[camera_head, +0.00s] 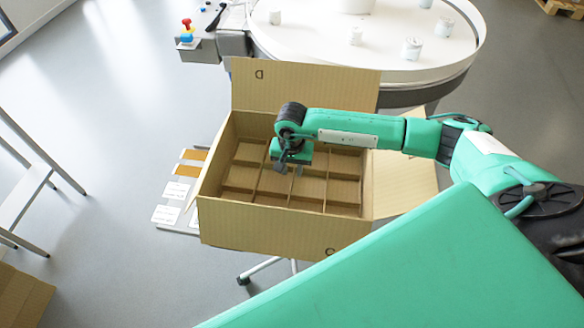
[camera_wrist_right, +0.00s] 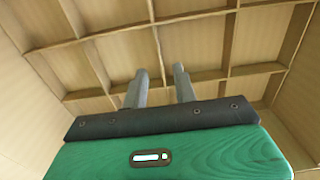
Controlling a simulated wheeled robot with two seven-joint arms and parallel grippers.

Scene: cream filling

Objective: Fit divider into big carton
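The big carton (camera_head: 290,219) stands open with its flaps folded out. The cardboard divider (camera_head: 256,182) lies inside it as a grid of cells, low between the walls and apparently level. The divider also fills the upper part of the right wrist view (camera_wrist_right: 190,22). My right gripper (camera_head: 290,169) reaches into the carton from above, over the middle of the divider. Its two fingers (camera_wrist_right: 160,78) are apart with a clear gap, and a divider strip shows beyond the gap. I cannot tell whether the fingertips touch the divider. My left gripper is not in view.
A round white table (camera_head: 390,50) with several small jars stands behind the carton. A grey board with white and orange cards (camera_head: 166,214) lies left of the carton. A metal-legged frame (camera_head: 28,185) stands at the far left. Open floor lies between.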

